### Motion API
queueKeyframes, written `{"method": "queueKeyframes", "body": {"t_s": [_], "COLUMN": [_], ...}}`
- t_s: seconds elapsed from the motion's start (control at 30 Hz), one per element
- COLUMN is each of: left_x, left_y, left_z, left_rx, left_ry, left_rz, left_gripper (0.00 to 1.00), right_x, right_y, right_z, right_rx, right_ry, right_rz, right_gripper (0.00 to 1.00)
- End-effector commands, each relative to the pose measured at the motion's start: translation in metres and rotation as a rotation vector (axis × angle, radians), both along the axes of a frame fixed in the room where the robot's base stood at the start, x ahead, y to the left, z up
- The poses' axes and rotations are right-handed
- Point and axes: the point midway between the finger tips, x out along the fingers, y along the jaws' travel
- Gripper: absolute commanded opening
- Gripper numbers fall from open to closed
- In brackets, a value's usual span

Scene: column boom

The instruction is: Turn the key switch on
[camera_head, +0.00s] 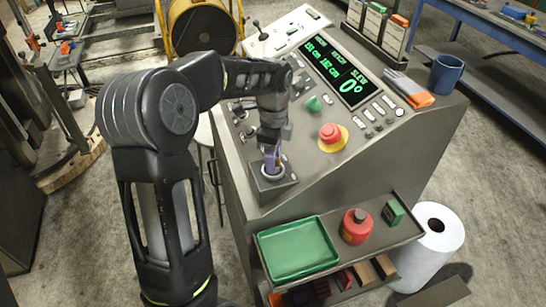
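The key switch (273,179) is a round metal lock on a dark square plate at the near left corner of the grey control console. A small purple piece, which looks like the key (271,157), stands upright in it. My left gripper (272,150) points down right over the switch, at the purple piece. Its fingers are small and partly hidden by the wrist, so whether they are closed on the key is unclear. The key's turn position cannot be read. My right gripper is out of view.
A red emergency button (330,134) on a yellow base and a green knob (313,104) sit right of the gripper. A lit display (335,70) is beyond. A blue mug (445,74) stands at the console's right. A green tray (297,250) and red bottle (356,227) are on the front shelf.

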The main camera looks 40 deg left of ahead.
Motion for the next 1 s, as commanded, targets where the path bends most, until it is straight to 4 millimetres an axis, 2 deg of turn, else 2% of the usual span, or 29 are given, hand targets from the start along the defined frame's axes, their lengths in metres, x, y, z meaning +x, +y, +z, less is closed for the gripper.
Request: {"method": "queueKeyframes", "body": {"t_s": [0.27,0.7,1.0], "left_x": [0.001,0.001,0.0], "left_y": [0.0,0.0,0.0], "left_z": [0.008,0.072,0.078], "left_rx": [0.001,0.001,0.0], "left_ry": [-0.002,-0.002,0.0], "left_rz": [0.0,0.0,0.0], "left_gripper": [0.34,0.34,0.34], "right_x": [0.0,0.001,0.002], "right_y": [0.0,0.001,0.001], "right_z": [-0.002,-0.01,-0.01], "right_rx": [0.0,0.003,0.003], "right_ry": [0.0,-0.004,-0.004], "right_rz": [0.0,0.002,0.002], "right_gripper": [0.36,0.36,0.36]}}
